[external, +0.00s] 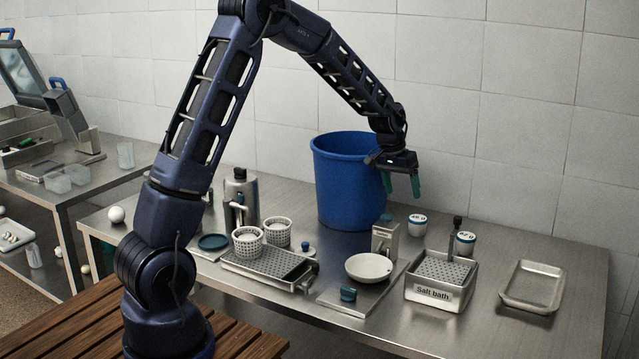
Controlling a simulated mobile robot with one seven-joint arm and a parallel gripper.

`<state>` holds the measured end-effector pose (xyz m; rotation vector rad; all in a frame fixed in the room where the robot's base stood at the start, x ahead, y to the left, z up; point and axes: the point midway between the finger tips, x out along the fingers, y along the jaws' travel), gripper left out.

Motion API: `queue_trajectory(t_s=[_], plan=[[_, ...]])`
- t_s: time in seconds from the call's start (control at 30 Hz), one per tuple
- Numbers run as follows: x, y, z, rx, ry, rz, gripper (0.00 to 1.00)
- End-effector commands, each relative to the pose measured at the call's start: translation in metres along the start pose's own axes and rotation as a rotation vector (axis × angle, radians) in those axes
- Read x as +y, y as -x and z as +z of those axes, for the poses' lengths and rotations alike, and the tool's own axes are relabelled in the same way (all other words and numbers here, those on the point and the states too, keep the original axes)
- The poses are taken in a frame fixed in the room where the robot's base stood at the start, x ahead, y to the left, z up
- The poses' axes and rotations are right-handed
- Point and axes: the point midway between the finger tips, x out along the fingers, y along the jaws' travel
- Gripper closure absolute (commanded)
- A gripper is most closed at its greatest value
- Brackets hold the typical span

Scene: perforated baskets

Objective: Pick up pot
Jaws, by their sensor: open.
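My gripper (403,192) has green fingers that point down and are apart, with nothing between them. It hangs above the table, in front of the right side of a tall blue bin. Two small white pots with blue bands stand near the back of the table: one pot (417,225) below and a little right of the fingers, and another pot (465,243) farther right. Their labels are too small to read surely. I cannot tell which one the task means. Neither pot is touched.
The blue bin (345,180) stands close beside my gripper. A scale with a white dish (370,267), a box marked "Salt bath" (433,294), and a metal tray (532,287) stand in front. Perforated white baskets (249,242) are at left.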

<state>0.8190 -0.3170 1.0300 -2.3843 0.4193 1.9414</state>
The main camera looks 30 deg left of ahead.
Motion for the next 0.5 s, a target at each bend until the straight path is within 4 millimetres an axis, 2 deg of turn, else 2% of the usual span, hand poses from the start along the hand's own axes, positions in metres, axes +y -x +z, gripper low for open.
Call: queue_trajectory(t_s=[0.1, 0.23, 0.5], plan=[[-0.001, -0.027, -0.018, 0.004, -0.008, 0.004, 0.23], [-0.002, -0.048, -0.032, 0.010, -0.019, 0.007, 0.23], [-0.005, -0.069, -0.047, 0.022, -0.029, 0.008, 0.23]])
